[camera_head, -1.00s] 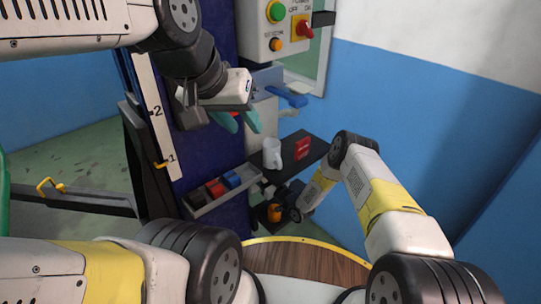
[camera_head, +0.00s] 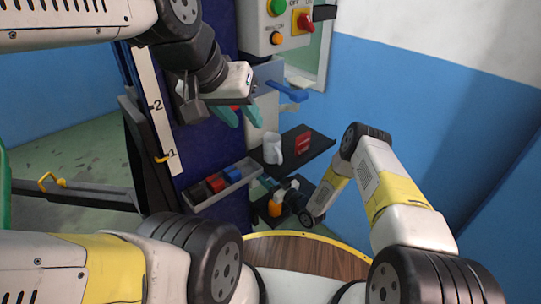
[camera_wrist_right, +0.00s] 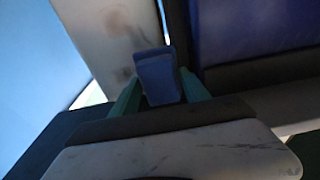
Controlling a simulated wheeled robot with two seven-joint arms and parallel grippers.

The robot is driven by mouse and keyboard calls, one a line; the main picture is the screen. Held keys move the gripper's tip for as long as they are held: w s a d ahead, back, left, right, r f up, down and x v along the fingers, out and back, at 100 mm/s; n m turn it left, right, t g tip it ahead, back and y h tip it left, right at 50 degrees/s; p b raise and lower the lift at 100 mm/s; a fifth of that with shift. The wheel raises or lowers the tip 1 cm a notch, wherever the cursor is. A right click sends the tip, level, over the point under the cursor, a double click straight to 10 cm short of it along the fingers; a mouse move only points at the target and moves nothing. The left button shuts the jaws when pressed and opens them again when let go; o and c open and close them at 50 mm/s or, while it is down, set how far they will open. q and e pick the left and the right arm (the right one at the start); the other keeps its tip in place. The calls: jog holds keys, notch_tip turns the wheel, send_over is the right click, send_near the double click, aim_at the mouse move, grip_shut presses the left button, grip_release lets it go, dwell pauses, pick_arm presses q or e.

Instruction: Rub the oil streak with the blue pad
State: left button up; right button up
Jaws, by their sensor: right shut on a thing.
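The blue pad (camera_wrist_right: 157,78) is between the two teal fingers of my right gripper (camera_wrist_right: 158,92) in the right wrist view, and the gripper is shut on it. Beyond the pad is a pale panel with a brownish smudge (camera_wrist_right: 124,73), which looks like the oil streak. The pad's top edge appears close to it, but I cannot tell whether they touch. In the head view my right gripper (camera_head: 270,184) is low, beside the dark column, and the pad cannot be made out there. My left gripper (camera_head: 240,115) is open, its teal fingers apart in front of the column.
A dark shelf (camera_head: 322,150) holds a white jug (camera_head: 272,148) and a red item (camera_head: 303,143). A grey tray (camera_head: 245,178) with red and blue blocks is on the column. An orange container (camera_head: 275,209) stands low near my right gripper. A blue lever (camera_head: 287,91) sticks out above.

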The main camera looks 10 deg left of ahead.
jog(key=shift+s+d, duration=0.15)
jog(key=shift+d, duration=0.1)
jog(key=v, duration=0.3)
jog(key=shift+r, duration=0.2)
dwell(0.6)
